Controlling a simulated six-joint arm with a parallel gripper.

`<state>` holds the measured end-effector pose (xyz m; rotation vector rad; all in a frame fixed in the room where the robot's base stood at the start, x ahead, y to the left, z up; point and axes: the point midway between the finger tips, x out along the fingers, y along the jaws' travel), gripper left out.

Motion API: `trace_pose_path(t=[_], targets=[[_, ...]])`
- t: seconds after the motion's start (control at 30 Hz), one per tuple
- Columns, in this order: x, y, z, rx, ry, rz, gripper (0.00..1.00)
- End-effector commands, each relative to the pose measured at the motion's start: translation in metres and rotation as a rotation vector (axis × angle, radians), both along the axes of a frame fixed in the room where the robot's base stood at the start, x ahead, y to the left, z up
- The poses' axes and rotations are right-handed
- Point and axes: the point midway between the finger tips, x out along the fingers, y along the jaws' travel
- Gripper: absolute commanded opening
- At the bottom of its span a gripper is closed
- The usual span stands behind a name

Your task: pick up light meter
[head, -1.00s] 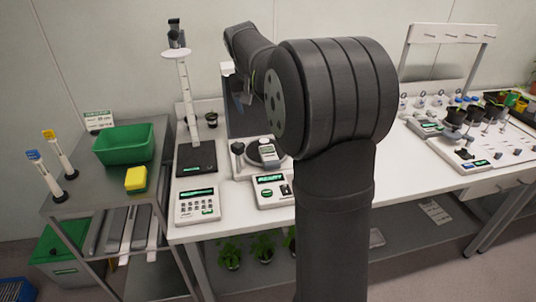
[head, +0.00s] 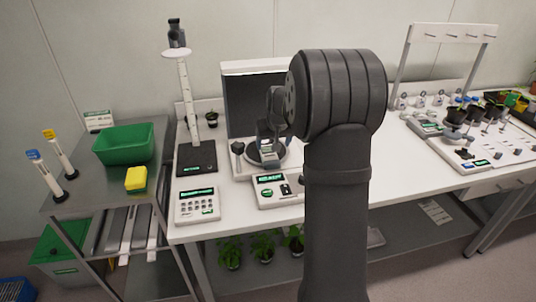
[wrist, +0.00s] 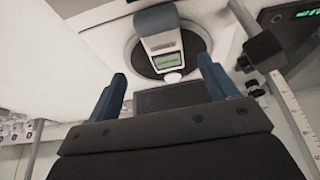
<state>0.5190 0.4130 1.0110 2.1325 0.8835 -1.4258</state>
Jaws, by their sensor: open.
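The light meter (wrist: 162,45) is a grey handheld device with a small greenish screen and a white round dome at one end. It lies on a dark round plate (wrist: 196,66) with a white surround. In the head view the light meter (head: 269,154) shows on that plate on the white bench, partly hidden by my arm. My gripper (wrist: 161,72) is open and empty, its two blue-grey fingers spread to either side of the meter's dome end in the wrist view. In the head view my gripper (head: 267,134) is just above the meter; the gap is hard to judge.
A dark panel with a white frame (head: 248,68) stands behind the plate. A small post with a dark knob (head: 238,149) stands close on the left. A control box (head: 277,190) is in front, and a keypad unit (head: 197,205) is farther left.

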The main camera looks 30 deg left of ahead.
Motion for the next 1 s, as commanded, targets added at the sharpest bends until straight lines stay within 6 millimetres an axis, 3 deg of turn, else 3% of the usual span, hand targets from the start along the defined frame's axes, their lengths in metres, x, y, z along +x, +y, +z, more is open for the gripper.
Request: trace_pose_path(t=[0.1,0.43,0.7,0.93,1.0], targets=[[0.005,0.005,-0.017,-0.001,0.001,0.000,0.78],[0.009,0.012,-0.037,-0.001,0.001,0.000,0.78],[0.016,0.023,-0.072,-0.001,0.000,0.000,0.78],[0.017,0.024,-0.074,0.000,-0.001,0.000,0.78],[0.017,0.024,-0.074,0.000,-0.001,0.000,0.68]])
